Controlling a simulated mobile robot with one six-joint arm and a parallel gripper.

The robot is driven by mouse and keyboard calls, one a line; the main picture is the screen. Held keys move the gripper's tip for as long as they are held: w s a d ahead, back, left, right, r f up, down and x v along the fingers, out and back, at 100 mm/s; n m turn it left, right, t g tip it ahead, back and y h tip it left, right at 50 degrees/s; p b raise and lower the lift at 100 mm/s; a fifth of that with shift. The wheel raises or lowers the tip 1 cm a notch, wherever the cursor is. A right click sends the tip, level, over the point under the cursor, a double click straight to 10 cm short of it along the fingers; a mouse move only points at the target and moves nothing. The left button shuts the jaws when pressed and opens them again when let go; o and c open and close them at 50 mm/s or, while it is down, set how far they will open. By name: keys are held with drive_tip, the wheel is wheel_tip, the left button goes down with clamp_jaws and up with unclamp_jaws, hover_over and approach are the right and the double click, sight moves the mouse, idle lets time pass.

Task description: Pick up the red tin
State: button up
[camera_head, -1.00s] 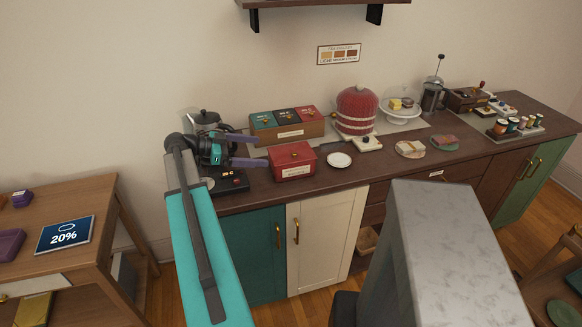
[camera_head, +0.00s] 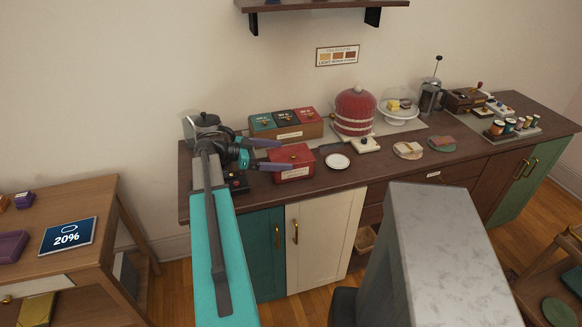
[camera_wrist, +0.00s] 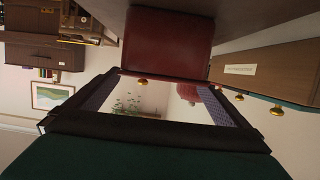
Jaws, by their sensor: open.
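The red tin (camera_head: 302,171) is a box with a lid and a pale front label, standing on the dark wooden counter. In the wrist view, the red tin (camera_wrist: 170,42) fills the top middle, just beyond the fingertips. My gripper (camera_head: 282,155) is open, coming from the tin's left side. In the head view, one purple finger shows behind the tin's top left edge. The other overlaps its left front. Contact with the tin cannot be told. Nothing shows held between the fingers.
A wooden box with coloured lids (camera_head: 288,132) stands close behind the tin. The red dome (camera_head: 355,112) stands further right. The counter's front edge (camera_head: 240,207) is close.

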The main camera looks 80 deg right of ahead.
sight(287, 155)
drive_tip(key=shift+p+x, duration=0.7)
drive_tip(key=shift+x, duration=0.15)
drive_tip(key=shift+p+x, duration=0.75)
drive_tip(key=shift+x, duration=1)
drive_tip(key=shift+f, duration=0.15)
drive_tip(key=c, duration=1)
